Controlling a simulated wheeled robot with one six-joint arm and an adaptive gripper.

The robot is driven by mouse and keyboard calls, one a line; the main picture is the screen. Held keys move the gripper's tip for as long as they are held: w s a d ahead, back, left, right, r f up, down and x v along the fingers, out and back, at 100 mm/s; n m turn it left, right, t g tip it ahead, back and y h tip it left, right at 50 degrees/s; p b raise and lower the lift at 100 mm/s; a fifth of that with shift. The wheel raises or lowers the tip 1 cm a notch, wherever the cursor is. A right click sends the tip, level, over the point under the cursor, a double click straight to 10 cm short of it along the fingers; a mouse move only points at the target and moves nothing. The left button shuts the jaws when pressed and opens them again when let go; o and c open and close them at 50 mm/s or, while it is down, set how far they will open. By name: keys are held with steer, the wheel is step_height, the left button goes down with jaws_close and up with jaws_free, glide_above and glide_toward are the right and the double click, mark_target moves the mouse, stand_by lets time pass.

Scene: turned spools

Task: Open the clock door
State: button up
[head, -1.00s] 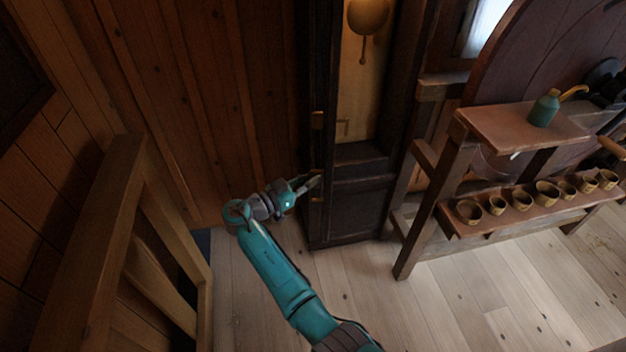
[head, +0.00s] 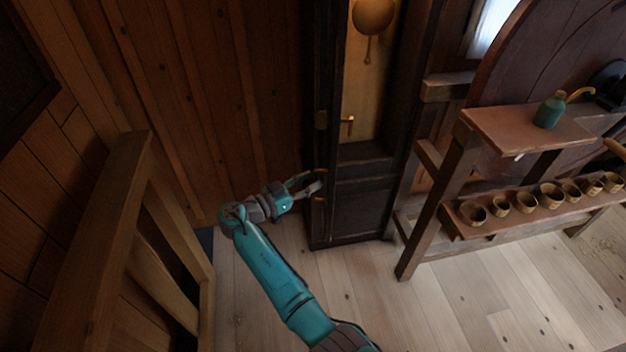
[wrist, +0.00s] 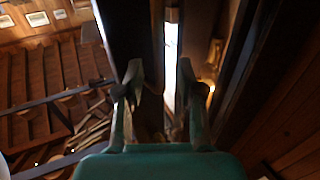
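The clock (head: 345,210) is a tall dark wooden case with a pale interior and a brass pendulum (head: 373,17). A small brass handle (head: 347,121) shows against the pale interior. A dull brass fitting (head: 321,120) is on the dark left upright. I cannot tell how far the door stands open. My gripper (head: 317,184) is at the lower left edge of the clock, well below the handle. In the wrist view my gripper (wrist: 158,75) has its fingers apart, with dark wood and a bright strip beyond them. Whether they touch the clock is unclear.
A wooden railing (head: 120,215) stands on the left. On the right a workbench (head: 530,130) holds a green bottle (head: 549,110), with several small cups (head: 525,201) on its lower shelf. Light floor (head: 450,285) is clear in front.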

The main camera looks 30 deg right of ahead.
steer(key=s+a, duration=0.1)
steer(key=a, duration=0.9)
steer(key=shift+s, duration=0.25)
